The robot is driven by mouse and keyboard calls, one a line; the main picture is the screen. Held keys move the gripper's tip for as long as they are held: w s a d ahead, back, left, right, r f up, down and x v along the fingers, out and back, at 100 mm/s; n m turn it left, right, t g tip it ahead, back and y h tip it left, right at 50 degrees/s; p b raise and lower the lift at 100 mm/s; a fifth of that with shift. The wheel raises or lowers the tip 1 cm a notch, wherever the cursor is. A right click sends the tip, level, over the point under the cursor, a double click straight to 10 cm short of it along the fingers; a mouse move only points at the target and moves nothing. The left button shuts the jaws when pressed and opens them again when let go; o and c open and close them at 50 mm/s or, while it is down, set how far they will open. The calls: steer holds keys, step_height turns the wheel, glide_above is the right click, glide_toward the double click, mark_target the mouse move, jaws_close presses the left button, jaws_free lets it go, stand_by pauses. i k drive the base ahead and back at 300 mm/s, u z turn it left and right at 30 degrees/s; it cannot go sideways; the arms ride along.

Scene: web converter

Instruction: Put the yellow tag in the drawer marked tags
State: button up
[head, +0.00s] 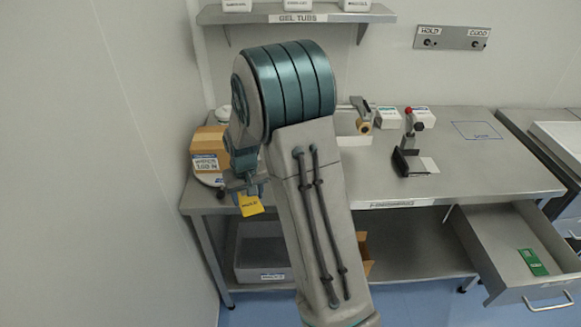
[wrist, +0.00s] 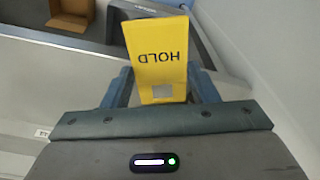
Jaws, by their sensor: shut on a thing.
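The yellow tag (head: 250,205) hangs from my gripper (head: 246,186) at the left end of the bench, in front of its edge. In the wrist view the yellow tag (wrist: 157,55) reads HOLD upside down and sits between the two blue fingers of my gripper (wrist: 163,88), which is shut on it. An open drawer (head: 495,235) sticks out under the right part of the bench, far right of my gripper. A green tag (head: 533,262) lies inside it. I cannot read any marking on the drawer's front.
A grey bin (head: 262,255) stands on the shelf below. A wall plate (head: 451,38) has hooks marked HOLD and GOOD. My arm hides the bench's middle.

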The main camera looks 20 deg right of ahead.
mark_target(496, 259)
steer(key=z, duration=0.55)
steer(key=k, duration=0.2)
steer(key=z, duration=2)
steer(key=i, duration=1)
